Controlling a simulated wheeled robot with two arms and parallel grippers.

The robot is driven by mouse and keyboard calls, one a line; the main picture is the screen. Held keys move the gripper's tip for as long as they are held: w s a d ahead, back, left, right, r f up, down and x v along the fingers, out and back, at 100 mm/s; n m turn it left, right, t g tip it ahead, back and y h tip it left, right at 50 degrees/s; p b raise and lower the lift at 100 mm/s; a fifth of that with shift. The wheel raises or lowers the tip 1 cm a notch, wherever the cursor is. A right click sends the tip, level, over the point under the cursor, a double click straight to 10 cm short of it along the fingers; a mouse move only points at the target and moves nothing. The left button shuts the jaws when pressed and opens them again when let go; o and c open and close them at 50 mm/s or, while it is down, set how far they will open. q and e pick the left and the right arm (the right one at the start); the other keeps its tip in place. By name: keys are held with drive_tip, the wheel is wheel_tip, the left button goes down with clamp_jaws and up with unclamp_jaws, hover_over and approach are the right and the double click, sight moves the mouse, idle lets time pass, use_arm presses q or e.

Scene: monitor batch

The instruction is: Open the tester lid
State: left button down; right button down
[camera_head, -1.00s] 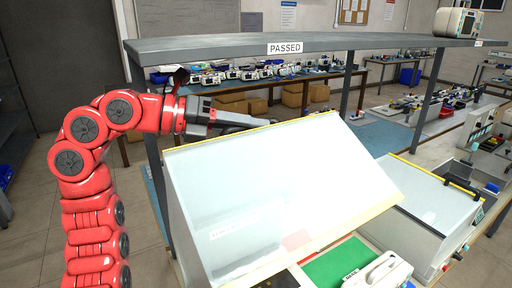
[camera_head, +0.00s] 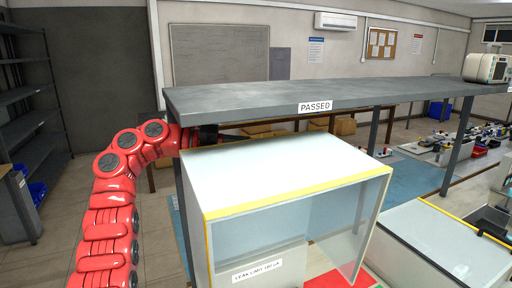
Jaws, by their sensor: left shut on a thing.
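The tester (camera_head: 255,269) stands at the lower middle, a pale box with a label on its inner panel. Its lid (camera_head: 275,175) is a pale, partly see-through cover with yellow edging. It is raised and tilted up, so the inside shows beneath it. My left arm comes in from the left, and its gripper (camera_head: 210,136) is at the far left edge of the lid, below the grey shelf. It is shut on the lid, but the fingertips are mostly hidden. My right gripper is not in view.
A grey shelf (camera_head: 400,93) with a PASSED sign (camera_head: 315,107) runs just above and behind the lid, close to my left arm. A second tester (camera_head: 440,245) with a shut lid stands to the right. A white device (camera_head: 485,67) sits on the shelf's right end.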

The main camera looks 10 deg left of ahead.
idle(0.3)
use_arm(q)
drive_tip(key=c, duration=0.8)
unclamp_jaws()
